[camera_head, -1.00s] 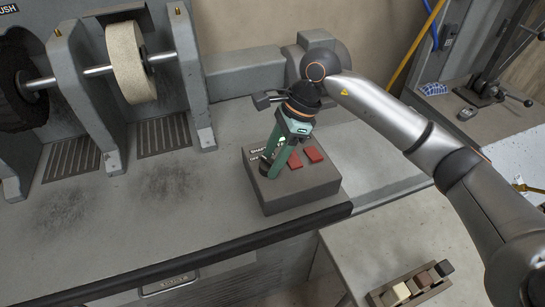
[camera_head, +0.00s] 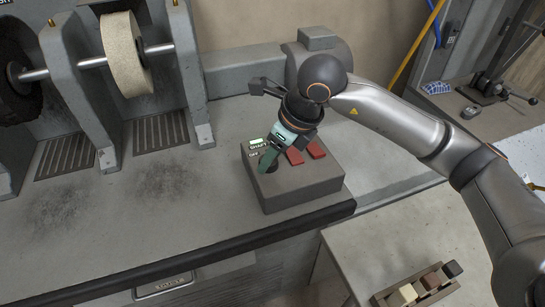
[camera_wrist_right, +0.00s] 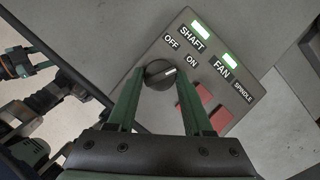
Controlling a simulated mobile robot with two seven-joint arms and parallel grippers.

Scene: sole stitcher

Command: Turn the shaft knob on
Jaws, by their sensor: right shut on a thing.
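The shaft knob (camera_wrist_right: 160,74) is a round dark knob on the grey control box (camera_head: 300,191). Its light pointer mark is turned toward the ON label (camera_wrist_right: 192,61). The SHAFT label (camera_wrist_right: 191,39) has a bright green-white lamp (camera_wrist_right: 201,26) above it. My right gripper (camera_wrist_right: 159,90) is shut on the knob, one green finger on each side. In the head view my right gripper (camera_head: 270,160) reaches down to the box and hides most of the knob. My left gripper is not in the head view; dark and green parts at the wrist view's left edge may be it, unclear.
Two red switches (camera_head: 306,152) sit beside the knob; a lit lamp (camera_wrist_right: 229,57) is above the FAN label. A machine with a pale wheel (camera_head: 126,54) stands at the left. The bench (camera_head: 150,205) in front is clear. A block holder (camera_head: 415,289) is at lower right.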

